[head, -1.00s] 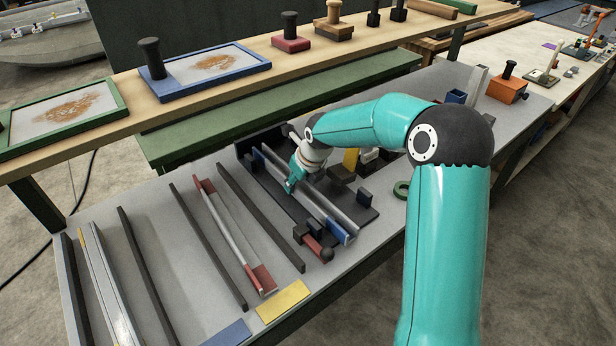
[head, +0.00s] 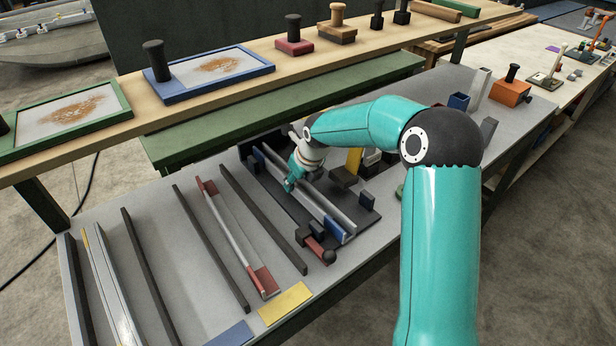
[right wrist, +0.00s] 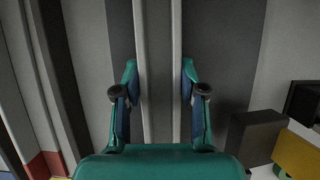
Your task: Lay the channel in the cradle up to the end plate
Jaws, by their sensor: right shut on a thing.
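A long grey channel (head: 325,207) lies lengthwise over the dark cradle base (head: 362,215), with a blue patch (head: 334,231) by its near end. In the right wrist view the channel (right wrist: 157,50) runs straight between my fingers, two light flanges with a darker groove. My right gripper (head: 290,184) is shut on the channel, nearer its far end; its fingers (right wrist: 160,78) lie along both sides. My left gripper is not in view.
A red clamp-like piece with a dark ball (head: 319,249) sits at the cradle's near end. Dark bars (head: 262,218) and a grey rod with red ends (head: 232,230) lie to the left. A dark block (head: 367,200) stands on the right of the base.

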